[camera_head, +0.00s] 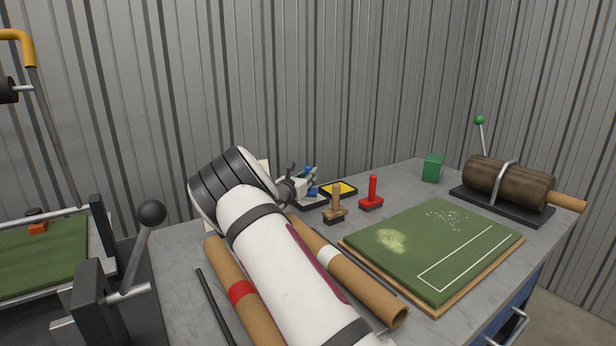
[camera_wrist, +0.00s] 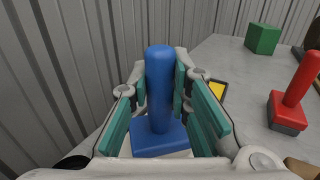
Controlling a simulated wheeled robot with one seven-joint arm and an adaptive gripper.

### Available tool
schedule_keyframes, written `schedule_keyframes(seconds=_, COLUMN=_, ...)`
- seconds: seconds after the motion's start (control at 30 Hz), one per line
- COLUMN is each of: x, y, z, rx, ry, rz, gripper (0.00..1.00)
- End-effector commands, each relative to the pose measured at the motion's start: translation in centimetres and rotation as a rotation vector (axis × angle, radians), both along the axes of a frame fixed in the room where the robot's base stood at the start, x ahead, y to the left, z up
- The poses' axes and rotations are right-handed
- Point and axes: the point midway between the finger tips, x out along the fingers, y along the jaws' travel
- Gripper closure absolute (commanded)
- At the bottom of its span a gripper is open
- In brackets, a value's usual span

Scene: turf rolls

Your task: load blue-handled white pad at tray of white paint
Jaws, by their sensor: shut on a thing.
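My gripper (camera_head: 303,184) is at the far side of the bench, shut on the handle of the blue-handled white pad. In the wrist view the blue handle (camera_wrist: 159,85) stands upright between the teal finger pads, above its square blue base (camera_wrist: 158,140). In the head view only small blue parts of the pad (camera_head: 312,191) show beside the fingers. A dark tray edge (camera_head: 316,205) shows just below the gripper, likely the white paint tray; its inside is mostly hidden. I cannot tell whether the pad's underside touches paint.
A yellow paint tray (camera_head: 338,189), a wooden-handled stamp (camera_head: 335,206) and a red-handled pad (camera_head: 371,194) stand to the right. Cardboard rolls (camera_head: 345,270), a turf board (camera_head: 425,250), a green block (camera_head: 433,168) and a roller machine (camera_head: 507,188) occupy the bench. The corrugated wall is close behind.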

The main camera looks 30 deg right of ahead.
Motion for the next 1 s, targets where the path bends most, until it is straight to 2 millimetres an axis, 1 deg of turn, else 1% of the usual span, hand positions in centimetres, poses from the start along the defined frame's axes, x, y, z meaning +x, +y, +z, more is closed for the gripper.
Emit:
schedule_keyframes(seconds=0.07, x=0.0, y=0.0, z=0.2, rx=0.001, ry=0.002, rz=0.0, gripper=1.0)
schedule_keyframes(seconds=0.8, x=0.0, y=0.0, z=5.7, rx=0.0, ry=-0.001, rz=0.0, gripper=1.0)
schedule_keyframes(seconds=1.0, x=0.0, y=0.0, z=6.8, rx=0.001, ry=-0.001, rz=-0.001, gripper=1.0)
